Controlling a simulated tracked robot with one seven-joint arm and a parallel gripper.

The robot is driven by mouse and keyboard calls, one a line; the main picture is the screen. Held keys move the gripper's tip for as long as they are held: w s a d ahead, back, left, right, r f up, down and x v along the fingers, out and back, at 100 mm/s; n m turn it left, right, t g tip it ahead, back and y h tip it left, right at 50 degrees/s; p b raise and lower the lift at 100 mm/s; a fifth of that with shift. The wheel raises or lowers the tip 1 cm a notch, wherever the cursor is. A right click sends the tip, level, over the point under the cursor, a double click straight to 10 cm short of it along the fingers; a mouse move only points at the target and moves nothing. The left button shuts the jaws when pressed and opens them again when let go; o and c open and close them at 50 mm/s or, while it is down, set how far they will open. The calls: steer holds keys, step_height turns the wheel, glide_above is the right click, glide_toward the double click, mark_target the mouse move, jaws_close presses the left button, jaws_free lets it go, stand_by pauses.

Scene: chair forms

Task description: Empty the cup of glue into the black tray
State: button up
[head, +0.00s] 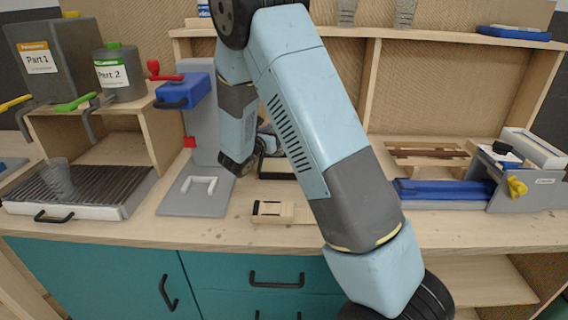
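A clear, see-through cup (58,178) stands upright on a dark ribbed grate at the left of the bench. I cannot make out what is in it. A dark, shallow tray-like thing (275,166) shows partly at the bench middle, behind my arm, which hides the rest; it looks like the black tray. My arm rises from the lower right, bends at the top and comes down above the bench middle. Its wrist is well to the right of the cup. My gripper's fingers are hidden behind my upper arm.
Grey containers labelled Part 1 (37,60) and Part 2 (119,74) stand on a wooden shelf above the ribbed grate (100,184). A grey stand with a blue head (183,91) is between the grate and my wrist. A blue clamp (445,190) lies at right.

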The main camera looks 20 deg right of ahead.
steer(key=shift+r, duration=0.15)
step_height(320, 180, up, 5)
steer(key=shift+f, duration=0.15)
stand_by(0.4)
